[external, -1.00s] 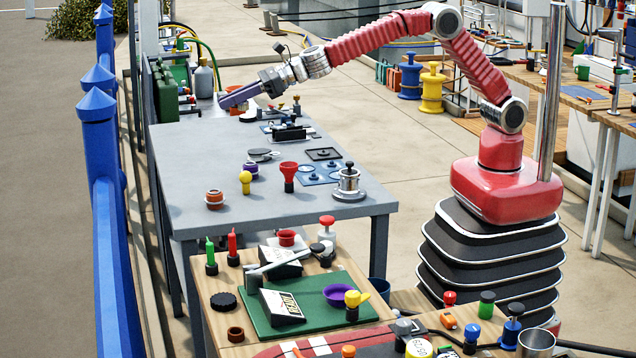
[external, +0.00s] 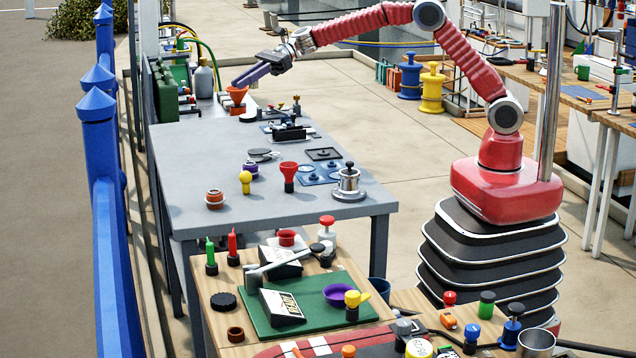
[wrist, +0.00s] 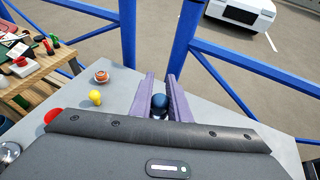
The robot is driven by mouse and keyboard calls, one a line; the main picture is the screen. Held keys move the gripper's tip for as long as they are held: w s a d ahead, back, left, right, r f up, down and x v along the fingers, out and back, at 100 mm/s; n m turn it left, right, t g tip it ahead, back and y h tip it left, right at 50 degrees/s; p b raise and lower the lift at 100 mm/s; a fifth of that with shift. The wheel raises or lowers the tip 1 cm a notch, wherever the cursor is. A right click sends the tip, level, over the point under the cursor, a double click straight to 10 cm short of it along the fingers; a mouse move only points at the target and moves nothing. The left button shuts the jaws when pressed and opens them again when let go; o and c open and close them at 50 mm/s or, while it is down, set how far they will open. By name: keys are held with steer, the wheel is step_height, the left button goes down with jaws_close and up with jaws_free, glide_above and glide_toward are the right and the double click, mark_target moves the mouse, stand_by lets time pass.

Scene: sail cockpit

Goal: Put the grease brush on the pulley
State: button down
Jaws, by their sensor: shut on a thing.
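My gripper (external: 252,78) has long purple fingers and is above the far end of the grey table. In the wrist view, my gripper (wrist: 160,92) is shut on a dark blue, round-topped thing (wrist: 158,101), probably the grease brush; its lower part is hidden. The held thing cannot be made out in the external view. I cannot tell for sure which thing is the pulley. A round orange-brown thing (external: 214,199) sits at the table's near left, and also shows in the wrist view (wrist: 101,76). A flat grey piece with a dark disc (external: 262,154) lies mid-table.
A black device (external: 290,132), a yellow-topped piece (external: 246,181), a red funnel (external: 288,175) and a steel winch (external: 349,184) stand on the grey table (external: 195,160). Its left part is clear. Blue posts (external: 97,140) line the left.

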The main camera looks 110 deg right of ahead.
steer(key=s+d, duration=0.2)
glide_above(251, 153)
step_height(251, 153, down, 10)
steer(key=shift+w+f+n, duration=0.15)
steer(key=shift+f+n, duration=0.15)
steer(key=shift+f, duration=0.25)
steer(key=shift+f, duration=3.15)
steer(key=shift+f, duration=1.85)
